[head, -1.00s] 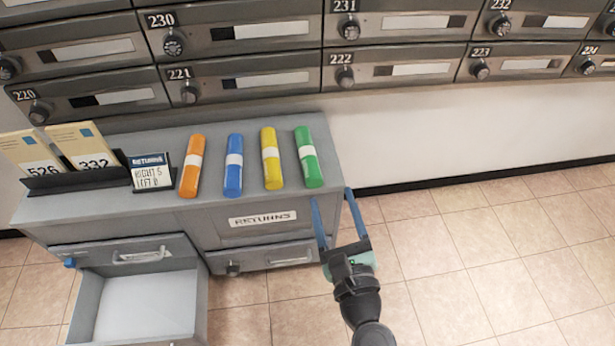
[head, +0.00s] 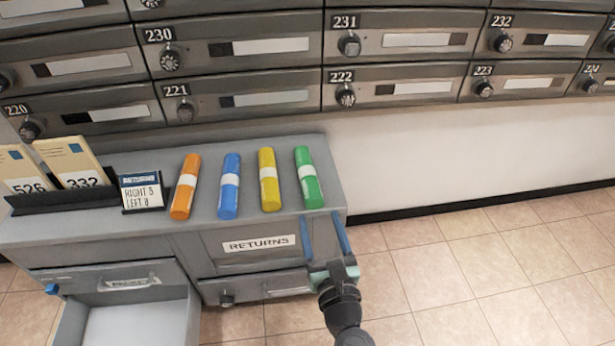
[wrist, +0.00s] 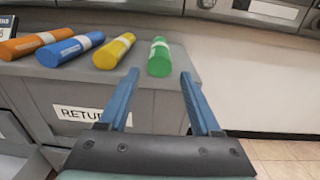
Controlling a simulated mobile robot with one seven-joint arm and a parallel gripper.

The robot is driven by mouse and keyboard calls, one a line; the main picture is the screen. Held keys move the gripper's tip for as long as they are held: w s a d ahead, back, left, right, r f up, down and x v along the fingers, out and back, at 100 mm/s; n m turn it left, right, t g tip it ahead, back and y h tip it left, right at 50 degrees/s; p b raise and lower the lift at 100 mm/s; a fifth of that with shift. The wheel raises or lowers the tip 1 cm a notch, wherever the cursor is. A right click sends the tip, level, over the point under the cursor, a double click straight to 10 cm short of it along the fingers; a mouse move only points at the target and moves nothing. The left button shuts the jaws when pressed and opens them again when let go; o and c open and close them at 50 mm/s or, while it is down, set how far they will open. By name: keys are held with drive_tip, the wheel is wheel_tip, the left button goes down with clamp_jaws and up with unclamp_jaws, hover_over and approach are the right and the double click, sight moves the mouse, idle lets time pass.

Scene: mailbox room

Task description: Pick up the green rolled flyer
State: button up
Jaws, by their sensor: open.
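The green rolled flyer (head: 309,178) has a white band and lies on the grey cabinet top, rightmost in a row of rolls. In the wrist view the green roll (wrist: 159,58) shows its near end just beyond and between my fingers. My gripper (head: 323,228) has two blue fingers, spread open and empty. It is in front of the cabinet's right front edge, short of the green roll and apart from it. In the wrist view my gripper (wrist: 160,85) points toward the roll.
Yellow (head: 269,180), blue (head: 229,187) and orange (head: 185,187) rolls lie to the left on the cabinet top (head: 250,150). A sign (head: 142,192) and numbered cards stand farther left. An open drawer (head: 130,325) juts out at lower left. Mailboxes (head: 400,90) line the wall behind.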

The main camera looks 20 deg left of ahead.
sight(315, 203)
drive_tip(key=shift+b+x, duration=0.4)
drive_tip(key=shift+x, duration=2.5)
clamp_jaws()
drive_tip(key=shift+r, duration=0.15)
drive_tip(key=shift+r+p, duration=1.9)
drive_tip(key=shift+p, duration=0.15)
drive_tip(key=p+v, duration=0.2)
drive_tip(key=v, duration=0.6)
